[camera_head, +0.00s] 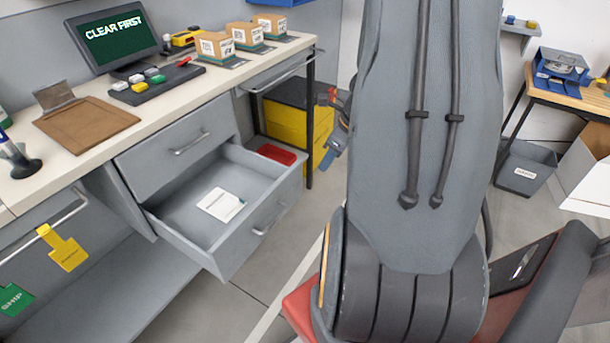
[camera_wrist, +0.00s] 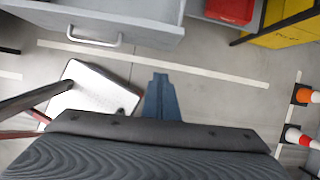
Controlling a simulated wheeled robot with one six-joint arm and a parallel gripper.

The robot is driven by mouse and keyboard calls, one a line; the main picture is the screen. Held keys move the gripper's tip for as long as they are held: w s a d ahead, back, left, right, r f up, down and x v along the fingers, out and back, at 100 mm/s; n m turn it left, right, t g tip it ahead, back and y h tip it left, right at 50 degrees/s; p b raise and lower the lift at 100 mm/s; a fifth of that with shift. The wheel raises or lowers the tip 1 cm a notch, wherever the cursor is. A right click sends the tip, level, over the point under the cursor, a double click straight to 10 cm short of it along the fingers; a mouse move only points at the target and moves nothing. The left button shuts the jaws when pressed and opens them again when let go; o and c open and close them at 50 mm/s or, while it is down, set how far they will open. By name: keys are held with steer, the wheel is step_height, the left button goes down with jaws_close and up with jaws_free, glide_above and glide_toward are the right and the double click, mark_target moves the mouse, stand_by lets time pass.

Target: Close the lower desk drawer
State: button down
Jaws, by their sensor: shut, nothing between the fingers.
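The lower desk drawer (camera_head: 262,215) is pulled well out below the shut upper drawer (camera_head: 178,150). Inside it lies a white pad (camera_head: 220,204) with a green pen-like strip. Its grey front and bar handle also show at the top left of the wrist view (camera_wrist: 95,38). My gripper (camera_head: 331,158) is partly hidden behind my arm, to the right of the drawer and apart from it. In the wrist view its blue fingers (camera_wrist: 162,92) are together and empty over the floor, with the drawer handle up and to the left.
A red container (camera_head: 277,154) and a yellow cabinet (camera_head: 287,122) stand beyond the drawer's right side. A desk leg (camera_head: 310,125) rises near them. A grey bin (camera_head: 526,168) is at right. Orange-and-white posts (camera_wrist: 303,95) show in the wrist view. Floor before the drawer is open.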

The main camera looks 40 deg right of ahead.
steer(key=w+a+f+b, duration=0.1)
steer(key=w+a+f, duration=0.1)
steer(key=w+f, duration=0.5)
steer(key=shift+f+m, duration=0.3)
steer(key=shift+f, duration=0.95)
steer(key=shift+w, duration=0.15)
